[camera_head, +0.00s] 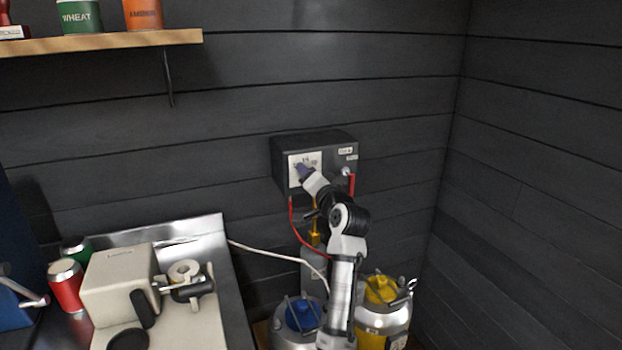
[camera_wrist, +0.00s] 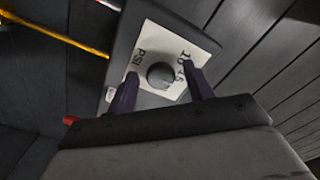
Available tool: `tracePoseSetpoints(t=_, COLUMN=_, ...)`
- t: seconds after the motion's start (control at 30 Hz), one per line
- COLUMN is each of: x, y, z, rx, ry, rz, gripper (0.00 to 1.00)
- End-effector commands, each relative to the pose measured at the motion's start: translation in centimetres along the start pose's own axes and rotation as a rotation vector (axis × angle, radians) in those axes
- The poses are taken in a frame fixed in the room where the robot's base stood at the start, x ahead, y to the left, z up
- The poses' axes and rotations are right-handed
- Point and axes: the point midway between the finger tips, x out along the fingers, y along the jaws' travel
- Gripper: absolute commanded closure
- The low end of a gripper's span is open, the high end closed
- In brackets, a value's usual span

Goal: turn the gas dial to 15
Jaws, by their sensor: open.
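The gas dial (camera_wrist: 160,75) is a round dark knob on a white plate (camera_wrist: 148,48) marked PSI, with 10 and 15 readable in the wrist view. The plate is on the front of a dark box (camera_head: 315,143) on the wall in the head view. My gripper (camera_wrist: 163,90) is open, with one finger on each side of the knob. I cannot tell whether the fingers touch it. In the head view my gripper (camera_head: 305,172) is in front of the plate and hides the dial.
Red hoses (camera_head: 293,222) hang from the box, and a white cable (camera_head: 280,251) runs from the counter. Kegs with a blue top (camera_head: 302,313) and a yellow top (camera_head: 381,289) stand below. A steel counter (camera_head: 205,228) with a beige machine (camera_head: 122,285) is at left; a shelf (camera_head: 110,41) is above.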

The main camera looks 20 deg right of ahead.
Motion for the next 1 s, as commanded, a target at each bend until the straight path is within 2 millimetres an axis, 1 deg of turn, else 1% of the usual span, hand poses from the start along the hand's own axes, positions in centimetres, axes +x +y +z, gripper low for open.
tracePoseSetpoints(t=0.13, x=-0.3, y=0.0, z=0.0, rx=-0.001, ry=0.002, rz=-0.001, gripper=0.48)
tracePoseSetpoints(t=0.23, x=-1.3, y=0.1, z=0.0, rx=0.000, ry=0.003, rz=-0.001, gripper=0.48)
tracePoseSetpoints(t=0.37, x=-3.8, y=0.3, z=0.1, rx=-0.001, ry=0.005, rz=-0.001, gripper=0.48)
tracePoseSetpoints(t=0.5, x=-7.2, y=0.3, z=0.1, rx=-0.001, ry=0.004, rz=-0.001, gripper=0.48)
tracePoseSetpoints(t=0.7, x=-11.3, y=0.2, z=0.1, rx=-0.001, ry=0.003, rz=-0.001, gripper=0.48)
tracePoseSetpoints(t=0.83, x=-12.9, y=0.1, z=0.1, rx=0.000, ry=0.002, rz=0.000, gripper=0.48)
tracePoseSetpoints(t=1.0, x=-13.8, y=0.1, z=0.0, rx=0.000, ry=0.001, rz=0.000, gripper=0.48)
